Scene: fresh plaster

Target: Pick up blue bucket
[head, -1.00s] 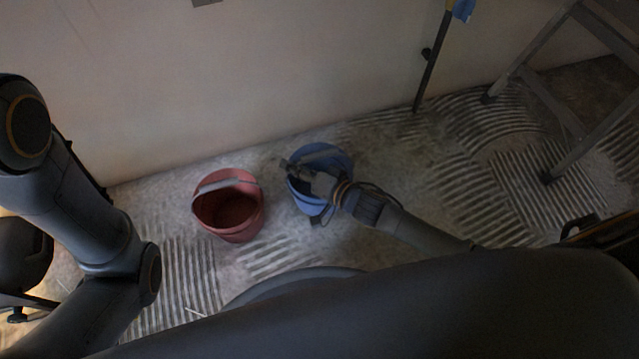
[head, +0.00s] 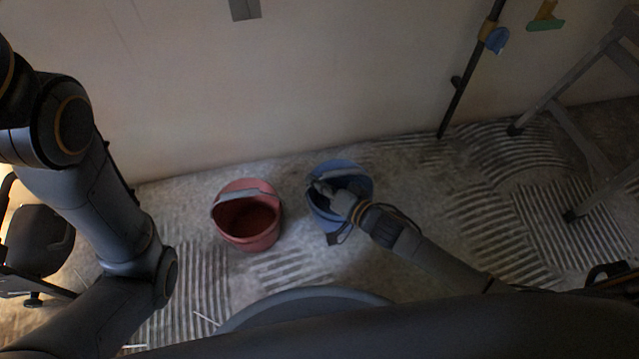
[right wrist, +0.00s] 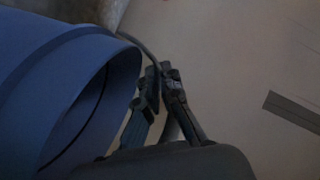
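The blue bucket (head: 325,217) stands near the wall in the head view, right of a red bucket. My right gripper (head: 322,188) reaches over its rim from the right. In the right wrist view, the blue bucket (right wrist: 60,80) fills the left side. There my right gripper (right wrist: 160,80) has its fingers close together at the thin dark handle (right wrist: 141,45), beside the bucket wall; they look closed on it. The bucket's base is partly hidden by the arm, and I cannot tell if it touches the floor. My left gripper is out of view; only its arm shows at left.
The red bucket (head: 248,239) stands close to the left of the blue one. A dark pole (head: 465,85) leans on the wall, and a ladder (head: 580,135) stands at right. A dark chair (head: 38,240) is at far left. Striped floor lies clear between bucket and ladder.

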